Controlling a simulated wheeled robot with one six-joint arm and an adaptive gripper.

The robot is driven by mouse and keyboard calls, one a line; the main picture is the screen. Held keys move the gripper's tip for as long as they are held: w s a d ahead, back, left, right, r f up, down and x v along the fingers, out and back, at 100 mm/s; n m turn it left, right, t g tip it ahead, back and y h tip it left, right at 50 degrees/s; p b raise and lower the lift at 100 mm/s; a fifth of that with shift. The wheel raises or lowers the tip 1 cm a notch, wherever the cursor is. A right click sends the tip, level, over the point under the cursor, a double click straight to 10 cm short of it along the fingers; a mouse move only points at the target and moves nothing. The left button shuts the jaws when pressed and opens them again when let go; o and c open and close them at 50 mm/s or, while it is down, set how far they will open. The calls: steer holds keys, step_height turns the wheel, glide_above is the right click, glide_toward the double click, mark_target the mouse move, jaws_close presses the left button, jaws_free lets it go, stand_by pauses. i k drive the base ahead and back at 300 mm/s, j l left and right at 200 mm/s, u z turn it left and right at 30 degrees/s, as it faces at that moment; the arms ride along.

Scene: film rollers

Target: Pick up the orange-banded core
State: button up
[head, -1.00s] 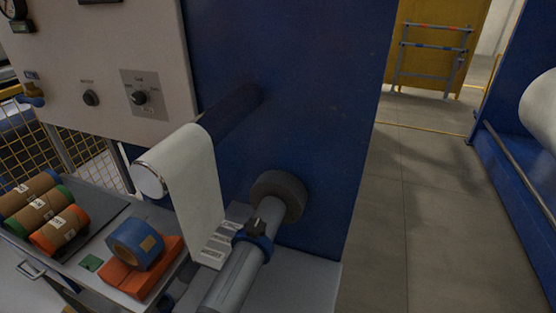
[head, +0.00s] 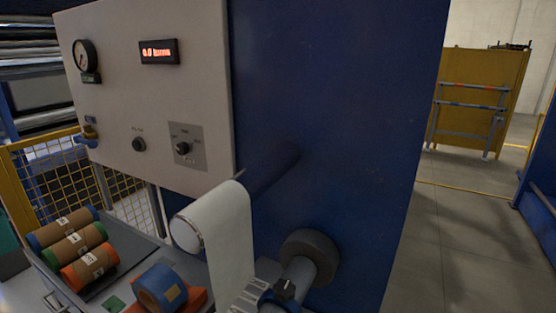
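The orange-banded core (head: 89,268) is a brown cardboard roll with orange ends and a white label. It lies in a dark tray (head: 122,268) at the lower left of the head view. It is the nearest of three cores lying side by side. The green-banded core (head: 75,244) lies just behind it, and the blue-banded core (head: 62,228) lies behind that. My gripper is not in this view.
A blue tape roll (head: 160,288) rests on an orange block (head: 194,301) right of the tray. A white web hangs over a roller (head: 222,228), with a shaft (head: 299,268) below it. A grey control panel (head: 150,95) stands behind. Open floor (head: 455,240) lies at right.

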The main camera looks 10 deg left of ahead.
mark_target(86, 269)
steer(key=j+u, duration=0.1)
steer(key=u, duration=0.35)
steer(key=j+u, duration=0.1)
steer(key=u, duration=0.35)
steer(key=j+u, duration=0.15)
steer(key=u, duration=0.3)
